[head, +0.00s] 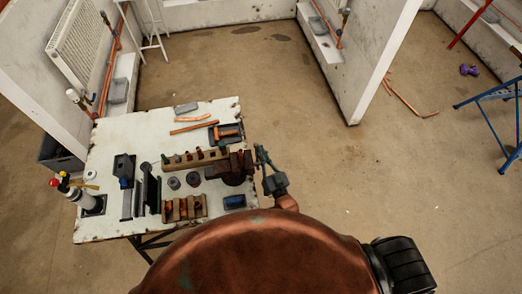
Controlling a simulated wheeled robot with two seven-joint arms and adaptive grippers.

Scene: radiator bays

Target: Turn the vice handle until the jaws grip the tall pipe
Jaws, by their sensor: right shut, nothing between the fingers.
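The vice (236,168), dark reddish brown, stands at the right edge of the white worktable (140,128). My right gripper (260,152) is just to the right of the vice, over the table's edge. It is shut with nothing in it. Its fingers are close to the vice, but I cannot tell whether they touch it. The vice handle is too small or hidden to make out. I cannot pick out the tall pipe or the gap between the jaws. My left gripper is not in view.
A wooden rack with fittings (190,160) stands left of the vice. A wooden block with copper pieces (184,208) is in front. A gas bottle (80,195) stands at the table's left. Copper pipes (405,98) lie on the floor.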

